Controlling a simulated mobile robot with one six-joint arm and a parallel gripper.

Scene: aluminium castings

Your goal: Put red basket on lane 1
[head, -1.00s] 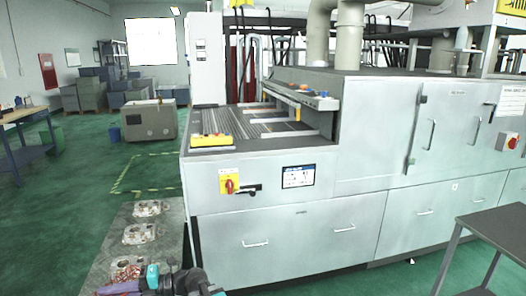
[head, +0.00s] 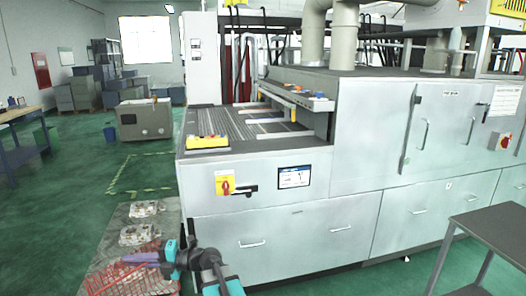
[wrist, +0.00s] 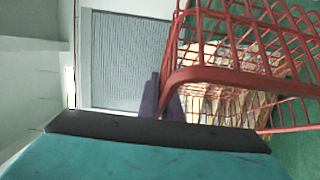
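The red basket (head: 105,280), an open wire mesh, is at the bottom left of the head view, in front of the large grey machine. In the wrist view the basket (wrist: 250,75) fills the right side, its thick rim crossing at the fingers. My gripper (head: 136,258) is at the basket's upper edge, its purple fingers closed on the rim; the fingers also show in the wrist view (wrist: 162,100). Pale tan shapes show through the mesh; I cannot tell what they are. The machine's infeed bed (head: 240,130) has dark slats and light dividers; no lane number is readable.
Pale castings (head: 143,209) lie on a grey mat (head: 122,222) left of the machine (head: 300,225). A yellow control box (head: 207,142) sits on the bed's front left corner. A dark side table (head: 490,225) stands at right. Green floor at left is mostly clear.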

